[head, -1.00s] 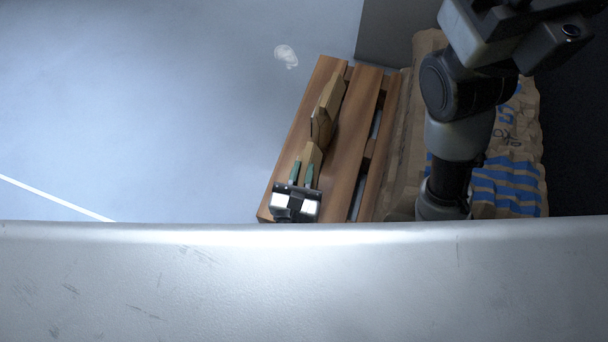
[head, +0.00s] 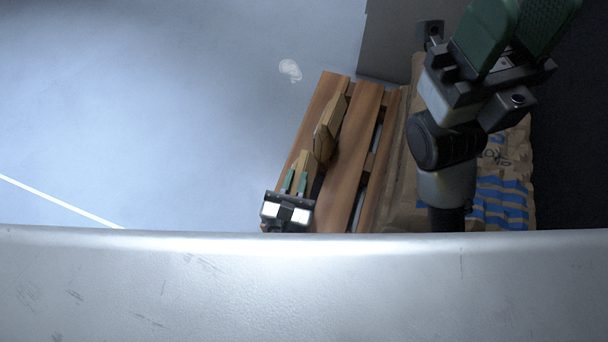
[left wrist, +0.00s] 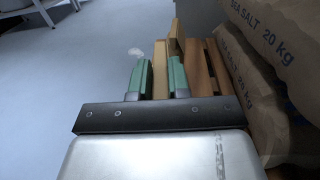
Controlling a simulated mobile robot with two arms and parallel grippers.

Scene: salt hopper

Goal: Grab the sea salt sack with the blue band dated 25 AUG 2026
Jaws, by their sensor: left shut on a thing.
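Brown paper sacks with blue printing lie stacked at the right of the head view; the blue-striped part (head: 502,200) of one shows beside my right arm. In the left wrist view, a sack reading SEA SALT 20 kg (left wrist: 262,30) lies above another sack (left wrist: 250,95). No date is legible. My left gripper (head: 295,182) is low over the pallet's left side, away from the sacks. Its green fingers (left wrist: 160,78) are shut on a tan wooden piece (left wrist: 159,70). My right gripper (head: 515,35) is above the sacks, partly cut off; its opening is unclear.
A wooden slatted pallet (head: 352,165) lies left of the sacks, with another tan wooden piece (head: 328,130) on it. A grey panel (head: 388,45) stands behind. Open grey floor (head: 150,110) spreads left. A pale rounded edge (head: 300,285) covers the bottom of the head view.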

